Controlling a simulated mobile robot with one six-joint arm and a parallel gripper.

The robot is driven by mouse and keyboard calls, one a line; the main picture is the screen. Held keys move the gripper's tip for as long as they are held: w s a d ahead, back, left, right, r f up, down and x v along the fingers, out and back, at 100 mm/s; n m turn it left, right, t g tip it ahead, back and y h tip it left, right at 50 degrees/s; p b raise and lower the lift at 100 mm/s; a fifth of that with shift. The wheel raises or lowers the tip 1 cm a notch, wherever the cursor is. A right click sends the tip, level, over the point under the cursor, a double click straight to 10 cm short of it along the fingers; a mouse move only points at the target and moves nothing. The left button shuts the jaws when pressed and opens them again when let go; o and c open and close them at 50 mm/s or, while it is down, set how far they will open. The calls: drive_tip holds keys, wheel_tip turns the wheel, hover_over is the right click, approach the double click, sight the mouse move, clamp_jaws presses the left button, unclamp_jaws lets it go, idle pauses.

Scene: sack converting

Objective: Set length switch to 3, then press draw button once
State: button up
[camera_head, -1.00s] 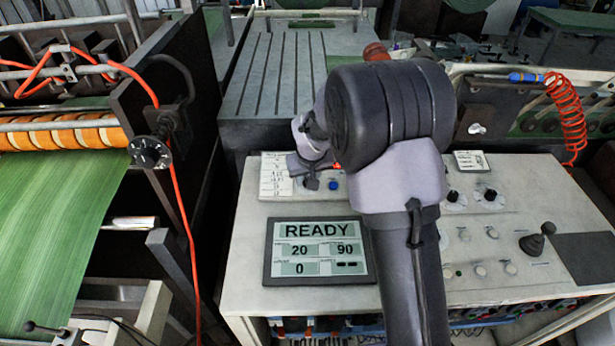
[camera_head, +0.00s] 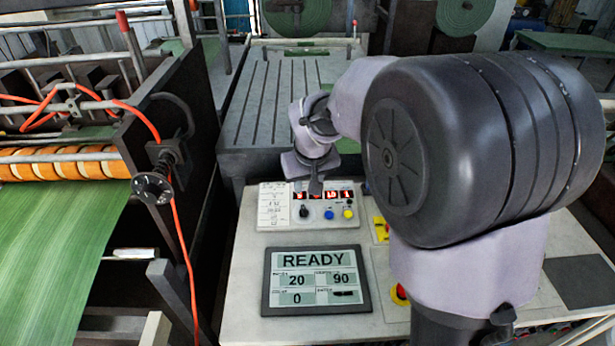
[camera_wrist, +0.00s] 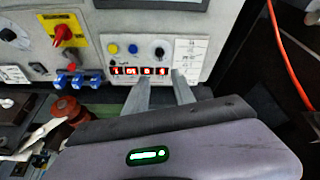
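A small control box (camera_head: 283,221) holds a black rotary knob (camera_head: 303,211), a blue button (camera_head: 329,214), a yellow button (camera_head: 348,213) and a lit red digit display (camera_head: 342,195). Its labels are too small to read. In the wrist view the box appears upside down, with the black knob (camera_wrist: 160,53), blue button (camera_wrist: 133,48) and yellow button (camera_wrist: 113,48). My gripper (camera_wrist: 162,78) is open and empty, its two fingers apart in front of the display edge, apart from the knob. In the head view my gripper (camera_head: 315,186) hangs above the box and hides part of the display.
A screen (camera_head: 316,308) reads READY, 20, 90 and 0. A red knob on a yellow plate (camera_wrist: 64,33) and blue switches (camera_wrist: 78,79) are beside the box. A printed card (camera_head: 273,206) is at its left. An orange cable (camera_head: 183,260) hangs left of the desk.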

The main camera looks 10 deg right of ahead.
drive_tip(key=shift+s+r, duration=0.1)
drive_tip(key=shift+r, duration=0.25)
drive_tip(key=shift+c, duration=0.2)
clamp_jaws()
idle(1.3)
